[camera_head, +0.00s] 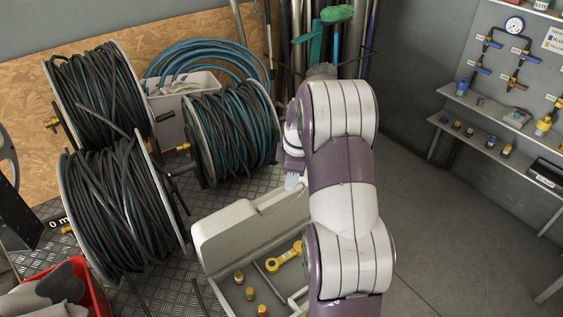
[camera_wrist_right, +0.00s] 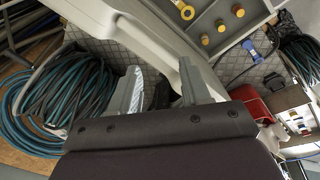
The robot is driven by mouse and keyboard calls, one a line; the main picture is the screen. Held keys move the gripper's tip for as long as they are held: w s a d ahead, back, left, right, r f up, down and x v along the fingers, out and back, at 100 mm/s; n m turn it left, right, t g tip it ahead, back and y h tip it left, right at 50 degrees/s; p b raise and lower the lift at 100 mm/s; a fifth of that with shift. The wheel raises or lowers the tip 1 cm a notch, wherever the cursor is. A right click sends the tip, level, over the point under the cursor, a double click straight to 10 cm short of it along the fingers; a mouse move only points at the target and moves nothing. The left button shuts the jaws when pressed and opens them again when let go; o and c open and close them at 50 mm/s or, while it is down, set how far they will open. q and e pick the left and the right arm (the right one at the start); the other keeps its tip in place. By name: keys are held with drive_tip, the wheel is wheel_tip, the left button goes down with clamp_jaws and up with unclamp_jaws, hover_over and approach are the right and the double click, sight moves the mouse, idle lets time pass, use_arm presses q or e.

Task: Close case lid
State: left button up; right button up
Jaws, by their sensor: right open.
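The pale grey case (camera_head: 222,290) stands open at the lower middle of the head view, with its lid (camera_head: 225,225) raised along the back. The lid also shows as a broad grey slab in the right wrist view (camera_wrist_right: 130,35). My right gripper (camera_head: 291,183) is behind the lid's upper edge, mostly hidden by my arm. In the right wrist view its two fingers (camera_wrist_right: 160,90) are apart, with their tips close to the lid; I cannot tell whether they touch it. My left gripper is not in view.
Inside the case lie a yellow fitting (camera_head: 285,257) and several small brass parts (camera_head: 250,294). Hose reels (camera_head: 235,135) stand behind and to the left. A red bin (camera_head: 95,285) is at lower left. Open floor (camera_head: 450,240) lies to the right.

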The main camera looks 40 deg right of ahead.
sight(281, 195)
drive_tip(key=w+f+n+p, duration=0.1)
drive_tip(key=f+n, duration=0.1)
drive_tip(key=f, duration=0.1)
drive_tip(key=w+f+n+p, duration=0.1)
drive_tip(key=f+n+p, duration=0.1)
drive_tip(key=f+n, duration=0.1)
drive_tip(key=w+f+n+p, duration=0.1)
drive_tip(key=w+f+n, duration=0.1)
drive_tip(key=f+n, duration=0.1)
drive_tip(key=shift+a+f, duration=0.15)
drive_tip(key=shift+f, duration=0.45)
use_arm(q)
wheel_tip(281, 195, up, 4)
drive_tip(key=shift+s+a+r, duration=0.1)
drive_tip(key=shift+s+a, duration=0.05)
use_arm(e)
drive_tip(key=shift+f, duration=0.35)
clamp_jaws()
